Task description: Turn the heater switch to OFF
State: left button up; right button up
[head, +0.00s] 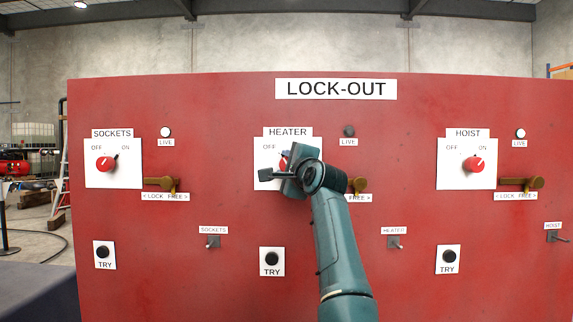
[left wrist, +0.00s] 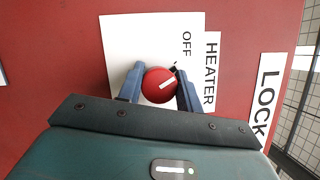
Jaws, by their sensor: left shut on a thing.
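The heater switch is a red round knob (left wrist: 157,85) with a white line, on a white plate (head: 262,178) under the HEATER label (head: 288,132). In the head view my left gripper (head: 288,172) covers most of the knob and the ON side. In the left wrist view its two blue fingers (left wrist: 158,88) are shut on the knob, one on each side. The white line slants towards the OFF label (left wrist: 186,43). The heater lamp (head: 349,131) is dark. My right gripper is not in view.
On the red panel (head: 225,215), the sockets switch (head: 106,164) stands to the left and the hoist switch (head: 473,165) to the right. Their lamps are lit white. A brass lock lever (head: 359,185) sticks out just right of my gripper. The black TRY button (head: 272,258) is below.

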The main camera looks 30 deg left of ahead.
pick_arm(q)
jog(key=shift+n+g, duration=0.3)
jog(key=shift+n, duration=0.5)
jog(key=shift+h+p, duration=0.3)
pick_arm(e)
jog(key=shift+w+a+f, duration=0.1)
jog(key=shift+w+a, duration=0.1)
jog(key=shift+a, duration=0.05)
pick_arm(q)
jog(key=shift+n, duration=0.3)
jog(key=o, duration=1)
jog(key=b+v, duration=0.4)
jog(key=v, duration=0.9)
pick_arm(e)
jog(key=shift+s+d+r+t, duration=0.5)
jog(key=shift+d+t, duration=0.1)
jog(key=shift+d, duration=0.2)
